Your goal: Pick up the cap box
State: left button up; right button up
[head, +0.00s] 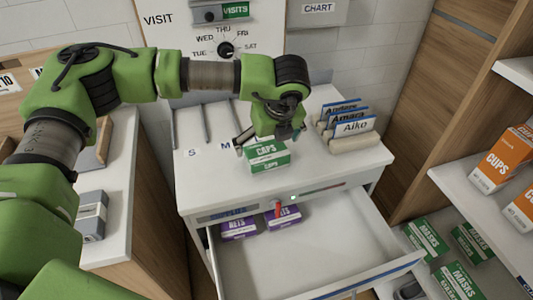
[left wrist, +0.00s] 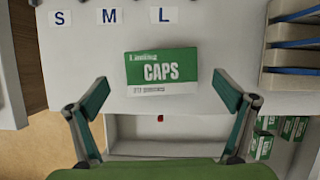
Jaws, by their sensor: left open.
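The cap box (head: 267,157) is green and white with "CAPS" on it. It sits on the white top of the drawer cabinet (head: 330,172), near the front edge. My left gripper (head: 270,136) is above and just behind the box in the head view. In the left wrist view my left gripper (left wrist: 160,105) is open, its two fingers apart on either side of the box's near end. The cap box (left wrist: 162,72) lies ahead between them, and no contact shows. My right gripper is not in view.
Name cards (head: 352,125) stand in holders right of the box. S, M, L labels (left wrist: 110,16) lie behind it. The open drawer (head: 320,245) below holds purple boxes (head: 240,228). Shelves at right hold orange boxes (head: 503,160) and green mask boxes (head: 425,238).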

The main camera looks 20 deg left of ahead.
aim_at(267, 151)
pick_arm(q)
jog(key=shift+f, duration=0.25)
jog(key=p+x, duration=0.1)
jog(key=x, duration=0.1)
jog(key=p+x, duration=0.1)
jog(key=x, duration=0.1)
jog(key=shift+s+d+f+p, duration=0.1)
jog(key=shift+d+f+p, duration=0.1)
jog(key=shift+f+p, duration=0.15)
jog(key=shift+f, duration=0.2)
jog(key=c, duration=1.2)
